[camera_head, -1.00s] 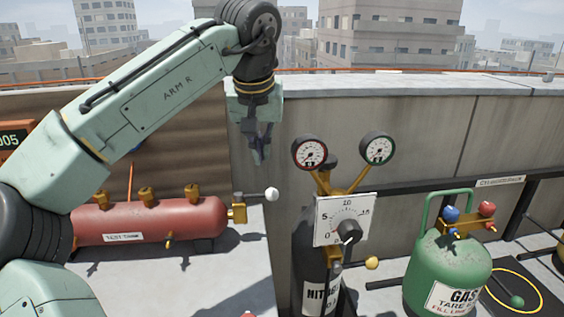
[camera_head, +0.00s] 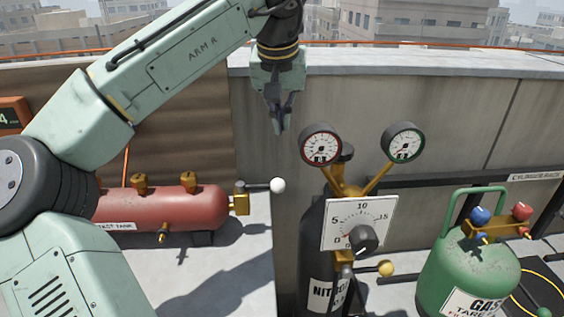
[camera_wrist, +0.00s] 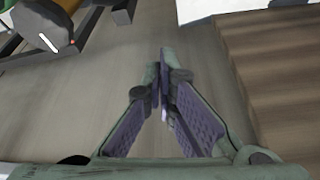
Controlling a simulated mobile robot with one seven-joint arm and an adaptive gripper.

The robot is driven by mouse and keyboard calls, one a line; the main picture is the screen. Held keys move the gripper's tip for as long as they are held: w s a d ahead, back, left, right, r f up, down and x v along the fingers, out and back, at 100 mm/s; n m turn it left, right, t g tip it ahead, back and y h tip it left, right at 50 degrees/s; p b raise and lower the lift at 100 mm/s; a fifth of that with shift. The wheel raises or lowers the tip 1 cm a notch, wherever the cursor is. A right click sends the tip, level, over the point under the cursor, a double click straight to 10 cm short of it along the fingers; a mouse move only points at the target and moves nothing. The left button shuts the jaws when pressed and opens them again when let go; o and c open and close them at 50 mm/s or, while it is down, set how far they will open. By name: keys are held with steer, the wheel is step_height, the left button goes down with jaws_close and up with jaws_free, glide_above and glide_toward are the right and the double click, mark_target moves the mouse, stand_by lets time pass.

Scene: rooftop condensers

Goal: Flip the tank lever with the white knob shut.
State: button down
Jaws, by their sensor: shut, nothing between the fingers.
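The red test tank (camera_head: 165,211) lies on its side at the left in the head view. A brass valve (camera_head: 241,199) sits at its right end. From it a dark lever (camera_head: 258,187) points right and ends in a white knob (camera_head: 278,186). My gripper (camera_head: 281,132) hangs fingers-down above the knob, clearly apart from it. It is shut and empty. In the wrist view my fingers (camera_wrist: 164,55) meet at their tips, with nothing between them. I cannot make out the white knob in the wrist view.
A dark nitrogen cylinder (camera_head: 314,240) with two gauges (camera_head: 321,144) and a dial plate (camera_head: 352,222) stands just right of the knob. A yellow knob (camera_head: 386,268) juts from it. A green gas tank (camera_head: 468,270) stands farther right. A concrete wall (camera_head: 440,120) runs behind.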

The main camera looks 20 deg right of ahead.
mark_target(277, 186)
step_height(277, 186, down, 10)
steer(key=p, duration=0.2)
steer(key=shift+s, duration=0.25)
